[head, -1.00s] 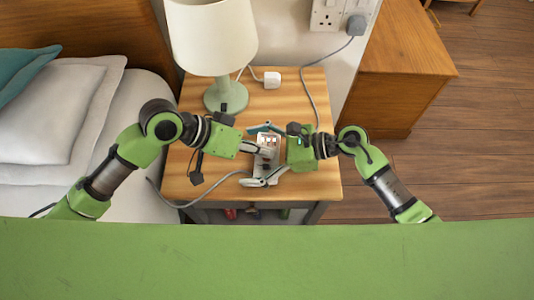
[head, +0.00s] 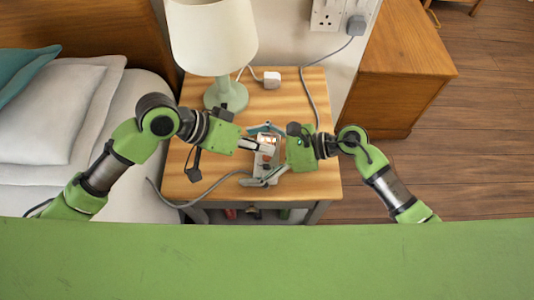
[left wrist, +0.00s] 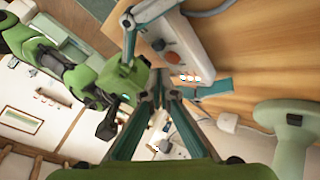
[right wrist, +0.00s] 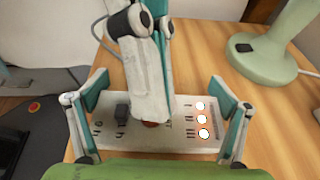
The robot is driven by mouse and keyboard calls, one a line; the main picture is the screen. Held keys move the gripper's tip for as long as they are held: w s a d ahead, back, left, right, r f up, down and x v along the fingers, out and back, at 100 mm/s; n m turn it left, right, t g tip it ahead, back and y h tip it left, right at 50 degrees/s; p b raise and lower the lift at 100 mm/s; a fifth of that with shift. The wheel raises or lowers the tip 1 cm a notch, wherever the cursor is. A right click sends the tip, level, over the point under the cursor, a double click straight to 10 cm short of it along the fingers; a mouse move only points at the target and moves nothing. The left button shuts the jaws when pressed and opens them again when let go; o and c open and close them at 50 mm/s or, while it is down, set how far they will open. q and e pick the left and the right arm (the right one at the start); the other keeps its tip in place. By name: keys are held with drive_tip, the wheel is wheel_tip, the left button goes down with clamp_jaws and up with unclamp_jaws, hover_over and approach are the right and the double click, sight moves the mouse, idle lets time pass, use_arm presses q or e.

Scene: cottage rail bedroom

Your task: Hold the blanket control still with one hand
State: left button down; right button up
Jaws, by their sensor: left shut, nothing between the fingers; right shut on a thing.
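The blanket control (head: 266,160) is a pale flat box on the bedside table. In the right wrist view the control (right wrist: 176,108) shows three lit white lamps, a dark knob (right wrist: 122,112) and a red button (right wrist: 152,124). My right gripper (right wrist: 157,128) is shut on the control, one finger at each end. My left gripper (head: 272,147) is shut and empty, its tips above the control. In the right wrist view it partly covers the red button; in the left wrist view the button (left wrist: 171,57) lies apart from the tips. I cannot tell whether they touch the control.
The wooden bedside table (head: 300,90) also bears a lamp (head: 227,95) and a white plug (head: 272,80). A grey cable (head: 200,201) runs along the front left edge. The bed (head: 120,110) is at left, a wooden cabinet (head: 405,50) at right.

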sight(264, 157)
use_arm(q)
drive_tip(key=shift+r, duration=2.5)
use_arm(e)
drive_tip(key=o, duration=0.9)
